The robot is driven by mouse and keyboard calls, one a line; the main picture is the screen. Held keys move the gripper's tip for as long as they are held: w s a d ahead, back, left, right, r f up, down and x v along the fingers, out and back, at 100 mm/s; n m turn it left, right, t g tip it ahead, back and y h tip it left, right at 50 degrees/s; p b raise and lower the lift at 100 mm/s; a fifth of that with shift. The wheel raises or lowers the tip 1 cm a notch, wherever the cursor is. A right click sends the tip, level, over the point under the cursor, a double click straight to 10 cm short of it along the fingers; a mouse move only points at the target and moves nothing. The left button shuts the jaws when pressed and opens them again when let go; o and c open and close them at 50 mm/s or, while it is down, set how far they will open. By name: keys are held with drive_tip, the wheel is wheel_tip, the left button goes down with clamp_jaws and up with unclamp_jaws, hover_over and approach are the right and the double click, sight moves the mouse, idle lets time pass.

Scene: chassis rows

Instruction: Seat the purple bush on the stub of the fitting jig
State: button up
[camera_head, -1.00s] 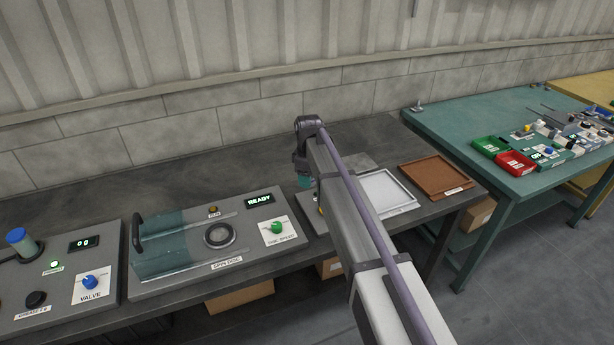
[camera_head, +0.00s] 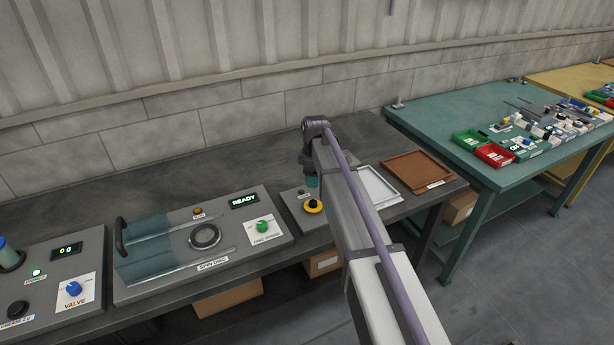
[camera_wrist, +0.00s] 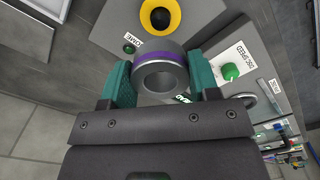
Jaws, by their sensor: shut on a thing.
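The purple bush (camera_wrist: 176,60) is a grey ring with a purple band and a wide bore. In the wrist view it sits between the teal fingers of my gripper (camera_wrist: 158,76), which is shut on it. In the head view my gripper (camera_head: 312,181) hangs over the bench near a grey panel, and the bush cannot be made out there. I cannot pick out the fitting jig or its stub with certainty in either view.
Below my gripper is a panel with a black knob in a yellow ring (camera_head: 313,206). The spin disc station (camera_head: 205,236) stands to the left. A white tray (camera_head: 378,188) and a brown tray (camera_head: 418,171) lie to the right. A green table (camera_head: 450,115) with bins stands beyond.

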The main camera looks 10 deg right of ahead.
sight(314, 201)
drive_tip(key=shift+f+b, duration=3.4)
drive_tip(key=shift+f, duration=0.1)
drive_tip(key=shift+f+b, duration=1.5)
drive_tip(key=o, duration=1.3)
drive_tip(key=shift+r, duration=0.1)
drive_tip(key=shift+o, duration=0.2)
drive_tip(key=shift+r, duration=0.1)
wheel_tip(314, 201, up, 11)
drive_tip(key=p, duration=1.1)
drive_tip(key=shift+f, duration=0.2)
